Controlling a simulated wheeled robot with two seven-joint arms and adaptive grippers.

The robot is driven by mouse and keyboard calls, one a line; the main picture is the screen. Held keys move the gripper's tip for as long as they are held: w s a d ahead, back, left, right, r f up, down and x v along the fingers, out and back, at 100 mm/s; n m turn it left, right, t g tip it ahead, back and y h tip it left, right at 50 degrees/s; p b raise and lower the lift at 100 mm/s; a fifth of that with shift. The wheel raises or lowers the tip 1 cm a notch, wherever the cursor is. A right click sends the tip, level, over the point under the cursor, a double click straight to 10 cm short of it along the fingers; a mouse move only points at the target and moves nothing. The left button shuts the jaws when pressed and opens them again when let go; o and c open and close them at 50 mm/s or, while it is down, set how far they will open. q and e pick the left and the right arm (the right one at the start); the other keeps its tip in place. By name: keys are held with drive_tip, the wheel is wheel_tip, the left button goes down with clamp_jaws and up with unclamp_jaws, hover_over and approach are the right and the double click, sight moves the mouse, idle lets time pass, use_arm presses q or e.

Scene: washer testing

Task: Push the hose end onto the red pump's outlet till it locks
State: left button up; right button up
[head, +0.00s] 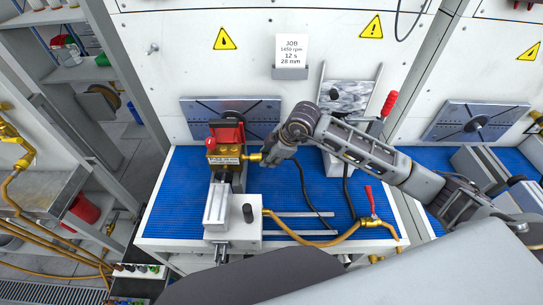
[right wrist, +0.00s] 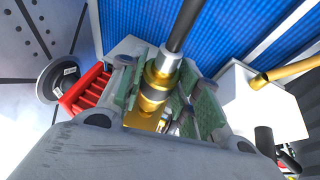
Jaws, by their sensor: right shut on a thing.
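The red pump (head: 228,133) with its brass, labelled body (head: 224,152) sits in the fixture at the left of the blue bench. Its ribbed red part shows at left in the right wrist view (right wrist: 86,92). A brass fitting (head: 254,157) sticks out from the pump's right side toward my right gripper (head: 266,157). In the right wrist view, the green-padded fingers (right wrist: 160,95) are shut around the brass hose end (right wrist: 157,80), with a silver collar and dark hose (right wrist: 184,25) above it. Whether it is seated on the outlet is hidden. My left gripper is not in view.
A grey clamp block (head: 217,205) and white box (head: 247,222) stand in front of the pump. A yellow hose (head: 320,242) runs to a red-handled valve (head: 370,203). A stand with a red lever (head: 389,104) is behind my right arm. A job card (head: 292,50) hangs on the wall.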

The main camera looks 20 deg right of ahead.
drive_tip(key=shift+w+a, duration=0.3)
drive_tip(key=shift+a, duration=0.65)
drive_tip(key=o, duration=1.2)
drive_tip(key=shift+d+r, duration=0.1)
drive_tip(key=shift+r, duration=0.05)
drive_tip(key=shift+v, duration=5.9)
